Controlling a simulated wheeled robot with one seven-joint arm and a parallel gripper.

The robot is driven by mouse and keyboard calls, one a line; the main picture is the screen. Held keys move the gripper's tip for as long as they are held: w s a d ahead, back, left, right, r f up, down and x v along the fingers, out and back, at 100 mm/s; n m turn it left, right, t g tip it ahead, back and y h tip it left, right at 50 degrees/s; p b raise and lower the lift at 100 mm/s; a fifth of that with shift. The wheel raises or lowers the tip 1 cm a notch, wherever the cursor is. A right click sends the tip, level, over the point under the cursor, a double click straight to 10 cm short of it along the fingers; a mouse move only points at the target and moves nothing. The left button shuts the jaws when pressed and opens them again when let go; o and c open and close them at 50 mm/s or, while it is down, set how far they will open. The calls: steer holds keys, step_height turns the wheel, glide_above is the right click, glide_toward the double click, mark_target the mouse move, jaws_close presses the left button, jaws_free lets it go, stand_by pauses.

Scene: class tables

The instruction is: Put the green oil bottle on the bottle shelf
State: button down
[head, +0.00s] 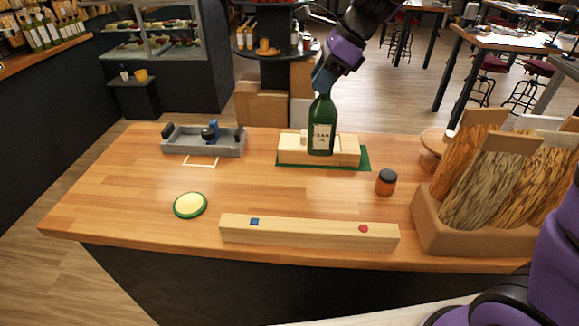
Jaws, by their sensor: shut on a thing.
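The green oil bottle (321,112), dark green with a white label, hangs upright from my gripper (323,83). My gripper is shut on the bottle's neck; its fingertips are small and partly hidden in this view. The bottle is in front of a low, pale wooden stand on a green base (287,163), which looks like the bottle shelf. The bottle's lower end overlaps the stand in the picture. I cannot tell whether it touches the stand or hovers just over it.
A grey tray (175,147) with a blue-topped item stands at back left. A wooden board rack (470,228) fills the right. The table's middle is clear.

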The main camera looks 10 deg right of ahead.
mark_target(324, 111)
steer(key=f, duration=0.5)
steer(key=w+d+f, duration=0.1)
steer(key=f, duration=0.2)
steer(key=shift+d+f, duration=0.1)
steer(key=shift+f, duration=2.55)
steer(key=c, duration=0.7)
jaws_free()
steer(key=shift+s, duration=0.1)
steer(key=v, duration=1.2)
steer(key=shift+s+r, duration=0.2)
